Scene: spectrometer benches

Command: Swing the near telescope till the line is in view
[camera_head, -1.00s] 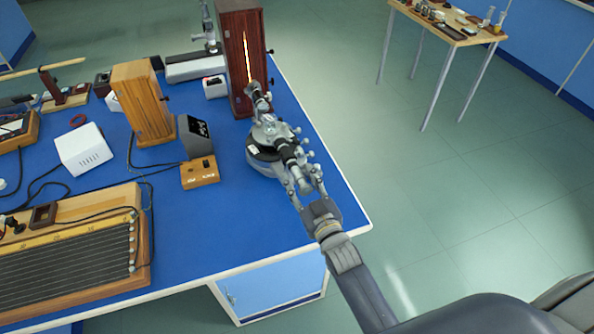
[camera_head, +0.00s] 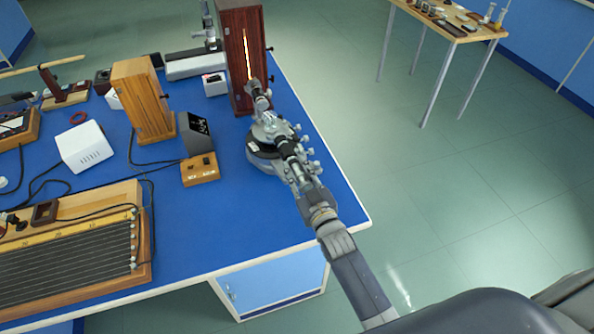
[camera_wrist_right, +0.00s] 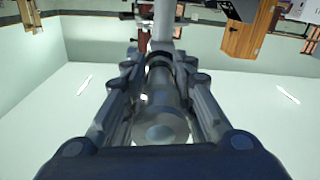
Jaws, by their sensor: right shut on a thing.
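The spectrometer (camera_head: 267,140) stands on the blue bench near its right edge, with a round dark base and several silver knobs. Its near telescope (camera_head: 289,152) points toward my right gripper (camera_head: 306,188). In the right wrist view the telescope's tube (camera_wrist_right: 163,105) lies between the two fingers of my right gripper (camera_wrist_right: 160,88), which is shut on it. The far tube (camera_head: 259,97) points at a dark wooden lamp housing (camera_head: 238,60) with a bright orange slit (camera_head: 247,55). My left gripper is not in view.
Left of the spectrometer are a small wooden box (camera_head: 200,170), a dark display unit (camera_head: 196,134) and a tall wooden box (camera_head: 143,98). A long wired board (camera_head: 75,245) lies at the front left.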

